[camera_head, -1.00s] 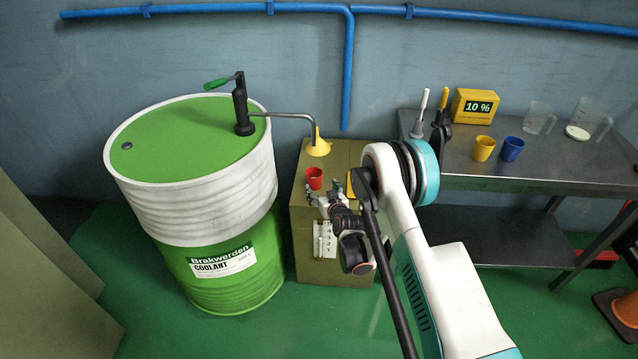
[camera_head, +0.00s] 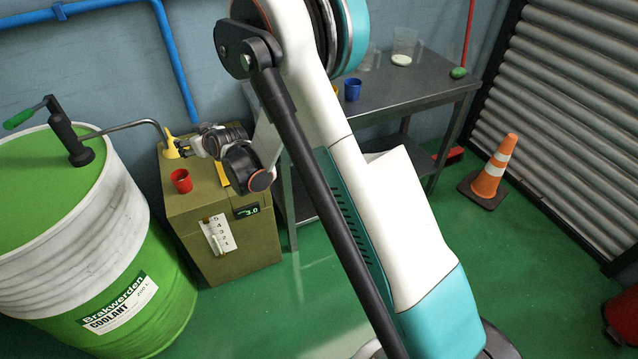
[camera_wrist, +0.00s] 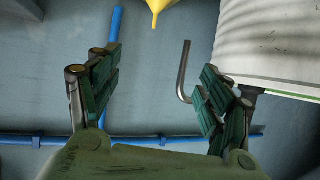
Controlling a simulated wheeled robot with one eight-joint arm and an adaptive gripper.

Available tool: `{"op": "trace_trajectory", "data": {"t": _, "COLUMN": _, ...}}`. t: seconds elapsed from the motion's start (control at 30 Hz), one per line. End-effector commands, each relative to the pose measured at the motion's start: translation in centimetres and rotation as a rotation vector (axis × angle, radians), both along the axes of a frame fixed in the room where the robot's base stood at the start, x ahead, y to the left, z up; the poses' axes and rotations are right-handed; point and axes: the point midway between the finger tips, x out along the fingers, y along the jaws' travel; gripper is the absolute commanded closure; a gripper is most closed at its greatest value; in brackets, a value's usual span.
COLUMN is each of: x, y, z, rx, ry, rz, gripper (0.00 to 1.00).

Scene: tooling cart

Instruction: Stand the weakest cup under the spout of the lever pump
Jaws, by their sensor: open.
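A red cup (camera_head: 181,181) stands upright on the olive cabinet (camera_head: 185,204). The lever pump (camera_head: 72,142) stands on the green and white drum. Its bent spout (camera_head: 128,126) reaches over toward the cabinet, ending near a yellow cone (camera_head: 169,146). My gripper (camera_head: 192,146) is behind the red cup, beside the cone; its fingers are small and partly unclear there. In the wrist view the gripper (camera_wrist: 158,92) is open and empty, with the spout (camera_wrist: 183,70) and the cone (camera_wrist: 158,8) beyond it. A blue cup (camera_head: 352,90) and a mostly hidden yellow cup (camera_head: 335,91) stand on the metal cart.
A display reading 3.0 (camera_head: 246,211) is on the cabinet front. The drum (camera_head: 150,318) stands left of the cabinet. Clear jugs (camera_head: 405,43) stand on the cart (camera_head: 420,85). An orange cone (camera_head: 490,172) stands on the floor at right. My arm hides part of the cart.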

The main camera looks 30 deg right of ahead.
Motion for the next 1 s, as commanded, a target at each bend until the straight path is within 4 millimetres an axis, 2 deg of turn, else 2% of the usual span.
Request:
{"op": "trace_trajectory", "data": {"t": 0.03, "x": -1.0, "y": -0.7, "z": 1.9, "rx": -0.003, "ry": 0.015, "rz": -0.007, "gripper": 0.28}}
{"op": "trace_trajectory", "data": {"t": 0.2, "x": -4.2, "y": -3.0, "z": 6.8, "rx": -0.014, "ry": 0.068, "rz": -0.032, "gripper": 0.28}}
{"op": "trace_trajectory", "data": {"t": 0.37, "x": -8.2, "y": -5.2, "z": 10.8, "rx": -0.026, "ry": 0.12, "rz": -0.056, "gripper": 0.28}}
{"op": "trace_trajectory", "data": {"t": 0.5, "x": -12.2, "y": -7.1, "z": 13.6, "rx": -0.034, "ry": 0.165, "rz": -0.081, "gripper": 0.28}}
{"op": "trace_trajectory", "data": {"t": 0.73, "x": -19.6, "y": -10.0, "z": 16.8, "rx": -0.049, "ry": 0.237, "rz": -0.124, "gripper": 0.28}}
{"op": "trace_trajectory", "data": {"t": 1.0, "x": -29.2, "y": -13.1, "z": 18.1, "rx": -0.063, "ry": 0.324, "rz": -0.182, "gripper": 0.28}}
